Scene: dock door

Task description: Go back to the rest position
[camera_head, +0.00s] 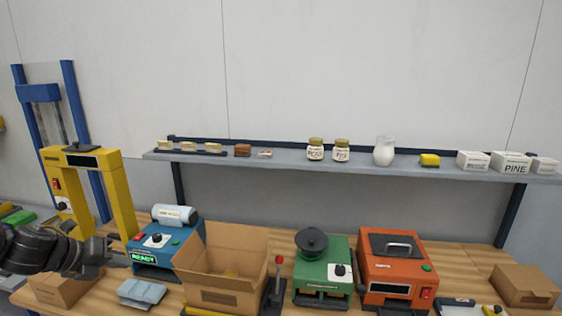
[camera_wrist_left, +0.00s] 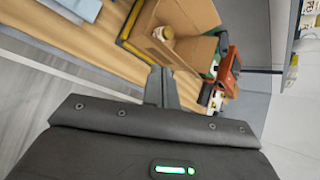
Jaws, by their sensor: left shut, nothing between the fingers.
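My left gripper (camera_head: 98,258) is at the far left of the head view, over the left end of the workbench. It is near a closed cardboard box (camera_head: 62,290), and I cannot tell whether they touch. In the left wrist view its fingers (camera_wrist_left: 161,84) are together with nothing between them. My right gripper is not in view.
An open carton (camera_head: 222,262) stands on the wooden bench (camera_head: 455,258); a jar (camera_wrist_left: 163,36) shows inside. A blue READY machine (camera_head: 160,245), yellow frame (camera_head: 122,200), green machine (camera_head: 322,270) and orange machine (camera_head: 395,270) stand nearby. A shelf (camera_head: 215,157) holds jars and boxes.

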